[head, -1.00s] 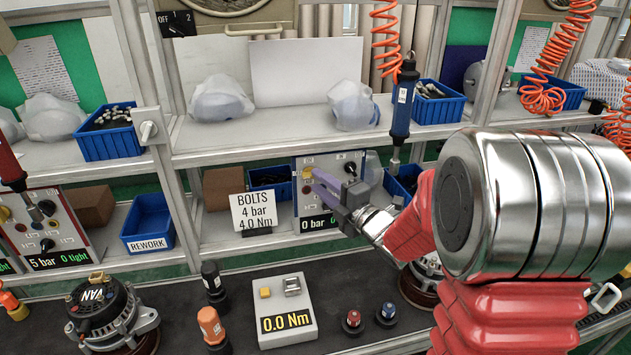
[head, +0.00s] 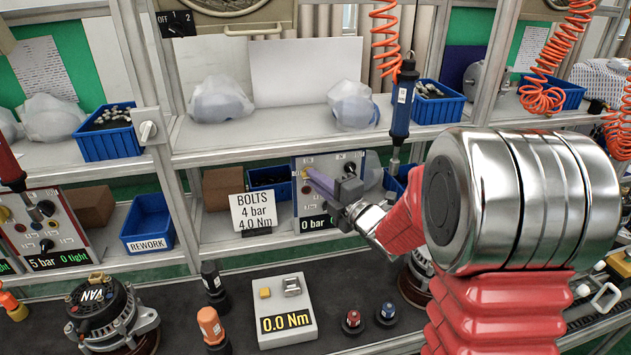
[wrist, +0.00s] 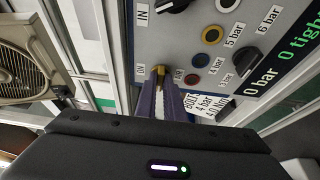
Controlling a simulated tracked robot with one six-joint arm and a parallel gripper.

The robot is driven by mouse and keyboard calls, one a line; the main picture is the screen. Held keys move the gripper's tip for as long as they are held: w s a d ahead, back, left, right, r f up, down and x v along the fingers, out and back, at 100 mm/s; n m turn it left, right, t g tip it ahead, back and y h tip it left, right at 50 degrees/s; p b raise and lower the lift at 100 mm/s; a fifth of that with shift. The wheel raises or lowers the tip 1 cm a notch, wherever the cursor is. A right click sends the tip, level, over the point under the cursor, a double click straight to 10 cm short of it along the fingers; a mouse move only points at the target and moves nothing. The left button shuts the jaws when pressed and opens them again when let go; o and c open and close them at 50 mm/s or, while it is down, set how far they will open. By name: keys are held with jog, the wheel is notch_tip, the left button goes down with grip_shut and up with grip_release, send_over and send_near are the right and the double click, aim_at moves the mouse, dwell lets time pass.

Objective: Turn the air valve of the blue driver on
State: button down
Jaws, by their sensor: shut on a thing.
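The blue driver (head: 402,100) hangs upright from an orange coiled hose above the lower shelf. The yellow air valve handle (wrist: 159,71) is at the panel's edge beside the ON label in the wrist view. My gripper (wrist: 160,84) has its purple fingers shut on this handle. In the head view my gripper (head: 308,173) reaches the panel from the right, and its fingers mostly hide the valve.
The white BOLTS card (head: 254,212) reads 4 bar, 4.0 Nm and stands left of the panel. A second panel (head: 48,230) at the left reads 5 bar. A 0.0 Nm box (head: 284,305), an alternator (head: 108,318) and sockets stand on the dark bench below.

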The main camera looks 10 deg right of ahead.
jog(key=shift+a+f, duration=0.1)
jog(key=shift+f+m, duration=0.1)
jog(key=shift+m, duration=0.2)
jog(key=m+t+h, duration=0.2)
jog(key=m, duration=0.5)
jog(key=f+m+t+h, duration=0.1)
jog(key=m+t+h, duration=0.1)
jog(key=m, duration=0.5)
jog(key=a+m+t+h, duration=0.1)
jog(key=m+h, duration=0.2)
jog(key=m, duration=0.4)
jog(key=shift+s+f+m+t, duration=0.1)
jog(key=shift+f+m+t, duration=0.1)
jog(key=shift+m+t, duration=0.2)
jog(key=c, duration=1.9)
grip_release()
jog(key=shift+r, duration=0.2)
jog(key=shift+o, duration=0.2)
